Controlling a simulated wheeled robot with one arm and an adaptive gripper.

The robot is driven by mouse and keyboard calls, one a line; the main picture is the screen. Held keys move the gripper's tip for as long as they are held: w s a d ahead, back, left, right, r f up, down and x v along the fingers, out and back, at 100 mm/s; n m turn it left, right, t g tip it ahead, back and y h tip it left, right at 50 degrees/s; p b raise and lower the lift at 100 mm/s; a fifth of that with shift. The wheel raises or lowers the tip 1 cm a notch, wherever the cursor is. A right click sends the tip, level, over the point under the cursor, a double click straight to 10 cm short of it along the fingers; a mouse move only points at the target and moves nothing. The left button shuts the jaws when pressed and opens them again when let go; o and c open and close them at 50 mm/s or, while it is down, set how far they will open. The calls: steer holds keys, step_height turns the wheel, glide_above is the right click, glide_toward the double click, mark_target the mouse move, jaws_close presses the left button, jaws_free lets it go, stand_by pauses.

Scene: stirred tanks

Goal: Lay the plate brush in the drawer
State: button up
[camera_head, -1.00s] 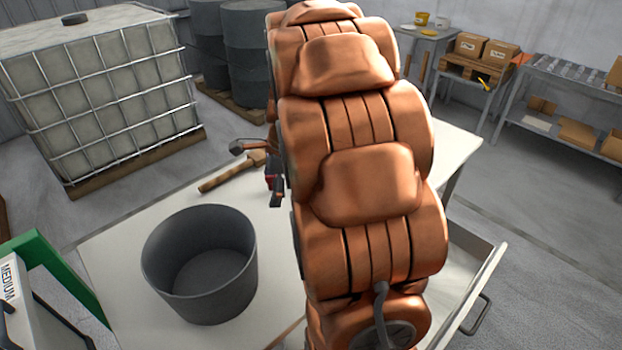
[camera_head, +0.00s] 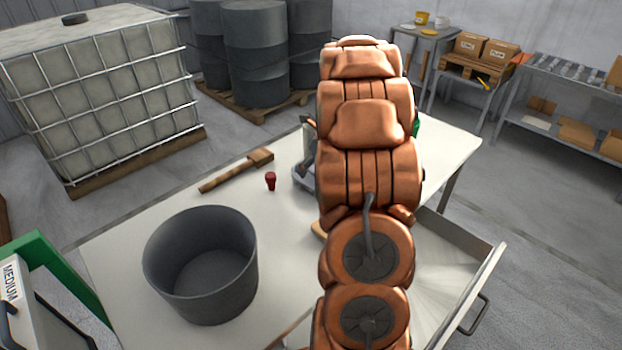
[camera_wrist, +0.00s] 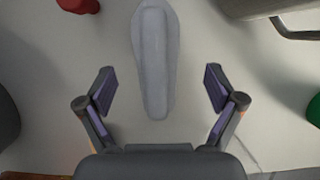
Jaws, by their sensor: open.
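A wooden tool (camera_head: 237,170) with a long handle and thicker block end lies at the table's back left edge; it looks like the plate brush, though its bristles cannot be made out. The open drawer (camera_head: 484,290) juts out at the table's right; its visible floor is bare. My gripper (camera_wrist: 160,90) is open in the wrist view. A long grey scoop-like object (camera_wrist: 155,55) lies below it, its narrow end between the spread fingers, not gripped. In the head view my arm hides the gripper.
A grey pot (camera_head: 200,265) stands at the table's front left. A small red object (camera_head: 271,181) stands near the wooden tool, and it shows in the wrist view (camera_wrist: 78,5). A green object (camera_wrist: 314,110) is at the wrist view's right edge. The table's middle left is clear.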

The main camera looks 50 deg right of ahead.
mark_target(309, 178)
steer(key=shift+a+p+x, duration=0.15)
steer(key=shift+p+x, duration=0.25)
steer(key=shift+x, duration=0.8)
steer(key=shift+a+p+x, duration=0.1)
steer(key=shift+p+x, duration=0.25)
steer(key=shift+x, duration=0.85)
steer(key=c, duration=1.5)
steer(key=shift+o, duration=0.2)
